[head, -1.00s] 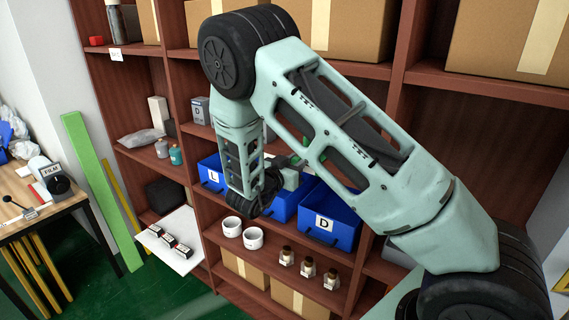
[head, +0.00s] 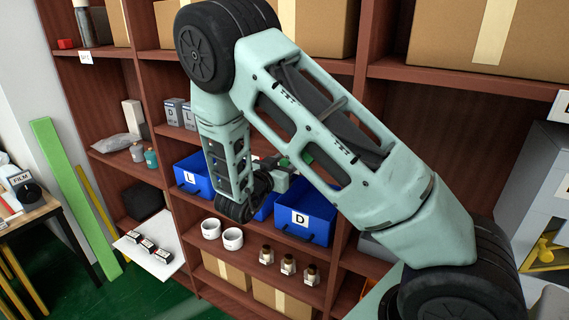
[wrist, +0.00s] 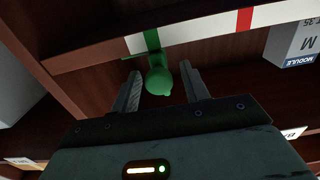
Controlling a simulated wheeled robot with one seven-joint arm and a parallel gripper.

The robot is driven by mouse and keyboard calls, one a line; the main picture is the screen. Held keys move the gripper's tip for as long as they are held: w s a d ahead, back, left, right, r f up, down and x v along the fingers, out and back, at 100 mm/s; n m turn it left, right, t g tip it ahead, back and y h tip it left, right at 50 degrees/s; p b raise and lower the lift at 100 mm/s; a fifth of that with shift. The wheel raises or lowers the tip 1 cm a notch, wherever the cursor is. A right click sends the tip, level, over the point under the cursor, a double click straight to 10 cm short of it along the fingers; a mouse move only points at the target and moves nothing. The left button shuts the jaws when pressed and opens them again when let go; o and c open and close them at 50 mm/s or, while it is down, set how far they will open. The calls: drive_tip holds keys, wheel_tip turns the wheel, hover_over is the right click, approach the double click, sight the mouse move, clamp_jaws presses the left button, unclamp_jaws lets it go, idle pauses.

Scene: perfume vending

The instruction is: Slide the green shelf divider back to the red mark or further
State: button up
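The green divider (wrist: 152,41) shows in the wrist view as a narrow green upright at the shelf edge, with a round green knob (wrist: 158,81) in front. My gripper (wrist: 160,72) is open, with one finger on each side of the knob; I cannot tell whether either touches it. The red mark (wrist: 244,20) is on a white strip (wrist: 200,30) along the shelf edge, to the right of the divider.
A white MODULE box (wrist: 294,43) stands beyond the red mark in the wrist view. Below the gripper in the head view are blue bins (head: 306,213), white cups (head: 232,239) and small bottles (head: 288,264). A grey cabinet (head: 540,165) stands at the right.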

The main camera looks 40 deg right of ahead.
drive_tip(key=shift+a, duration=0.1)
drive_tip(key=shift+s+a+f, duration=0.1)
drive_tip(key=shift+a, duration=0.25)
drive_tip(key=b+v, duration=0.5)
drive_tip(key=v, duration=1.1)
drive_tip(key=shift+a+b, duration=0.25)
drive_tip(key=shift+b, duration=0.15)
drive_tip(key=shift+s, duration=0.1)
